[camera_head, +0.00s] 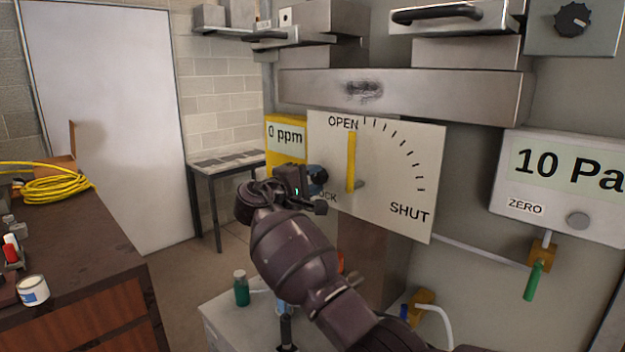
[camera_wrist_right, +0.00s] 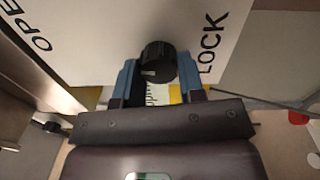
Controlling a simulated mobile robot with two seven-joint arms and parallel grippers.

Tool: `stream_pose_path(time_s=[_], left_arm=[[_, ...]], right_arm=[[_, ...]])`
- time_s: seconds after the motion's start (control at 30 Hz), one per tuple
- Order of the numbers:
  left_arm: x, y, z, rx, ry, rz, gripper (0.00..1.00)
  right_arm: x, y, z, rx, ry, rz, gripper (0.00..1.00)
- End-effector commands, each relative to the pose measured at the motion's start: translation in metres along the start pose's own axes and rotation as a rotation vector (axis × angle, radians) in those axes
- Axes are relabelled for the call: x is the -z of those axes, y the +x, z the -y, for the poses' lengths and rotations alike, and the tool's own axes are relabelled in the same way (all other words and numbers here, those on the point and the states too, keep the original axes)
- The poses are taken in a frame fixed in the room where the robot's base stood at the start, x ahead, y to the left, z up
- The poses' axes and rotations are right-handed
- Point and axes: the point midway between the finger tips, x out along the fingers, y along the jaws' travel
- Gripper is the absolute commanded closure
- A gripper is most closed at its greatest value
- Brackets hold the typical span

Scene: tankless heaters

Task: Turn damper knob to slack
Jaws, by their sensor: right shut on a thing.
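A white damper plate (camera_head: 385,205) is marked OPEN, SHUT and LOCK, with a yellow pointer (camera_head: 351,162) standing nearly upright toward OPEN. The black damper knob (camera_wrist_right: 157,62) sits on the plate beside the word LOCK. In the head view the knob (camera_head: 318,178) is partly hidden by my right gripper (camera_head: 309,181). In the right wrist view my right gripper (camera_wrist_right: 157,72) has its blue fingers on either side of the knob, shut on it. I cannot read the knob's angle. My left gripper is not in view.
A pressure display (camera_head: 560,185) reading 10 Pa is at the right, with a green-handled valve (camera_head: 534,280) below it. A yellow 0 ppm meter (camera_head: 285,138) is behind the plate's left edge. A wooden counter (camera_head: 75,275) with a yellow hose (camera_head: 58,187) is at the left.

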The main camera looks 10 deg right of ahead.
Motion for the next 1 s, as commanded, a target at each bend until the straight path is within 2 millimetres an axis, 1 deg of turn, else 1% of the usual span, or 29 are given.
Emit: stream_pose_path(time_s=[0.03,0.1,0.2,0.47,0.57,0.67,0.83,1.0], left_arm=[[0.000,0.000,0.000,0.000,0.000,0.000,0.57],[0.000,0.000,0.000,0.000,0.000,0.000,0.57],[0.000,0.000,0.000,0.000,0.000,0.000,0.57],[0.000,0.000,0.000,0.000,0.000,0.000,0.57],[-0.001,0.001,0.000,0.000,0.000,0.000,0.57],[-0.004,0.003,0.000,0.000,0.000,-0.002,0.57],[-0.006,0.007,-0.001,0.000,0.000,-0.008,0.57],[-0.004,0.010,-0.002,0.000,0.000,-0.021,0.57]], right_arm=[[0.000,0.000,-0.001,-0.002,0.001,0.000,0.62],[0.000,0.000,-0.001,-0.002,0.001,0.000,0.52],[0.000,0.000,-0.001,-0.002,0.001,0.000,0.38],[0.000,-0.001,0.000,-0.001,0.001,0.000,0.38],[0.000,-0.005,0.000,-0.001,0.002,-0.001,0.38],[0.001,-0.017,0.000,-0.002,0.004,-0.003,0.38],[0.001,-0.048,0.001,-0.001,0.004,-0.003,0.38],[0.001,-0.078,0.001,-0.001,0.003,-0.003,0.38]])
